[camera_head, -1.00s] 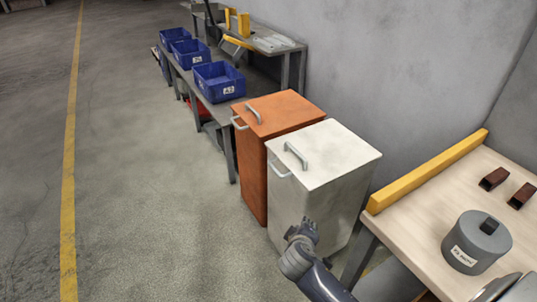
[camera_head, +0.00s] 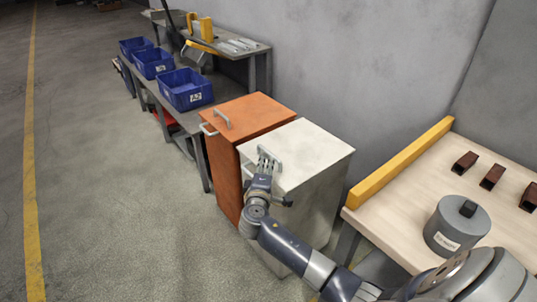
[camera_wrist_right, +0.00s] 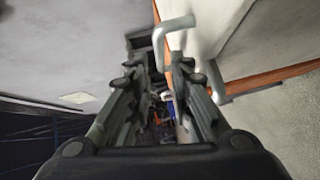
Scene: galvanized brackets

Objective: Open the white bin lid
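The white bin (camera_head: 315,200) stands beside the orange bin, its white lid (camera_head: 310,145) lying flat and shut. The lid handle is mostly hidden behind my right gripper (camera_head: 268,157) in the head view. That gripper is at the lid's left front edge, fingers pointing toward the handle. In the right wrist view my right gripper (camera_wrist_right: 160,80) has its fingers apart, with a gap between them. A pale bar handle (camera_wrist_right: 176,32) shows at the far end of that gap; I cannot tell whether the fingers touch it. My left gripper is not in view.
The orange bin (camera_head: 250,115) with its handle stands directly left of the white one. Blue crates (camera_head: 187,90) sit on a bench farther back. A table with a yellow edge bar (camera_head: 400,165) and a grey canister (camera_head: 457,225) is at right. The floor at left is clear.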

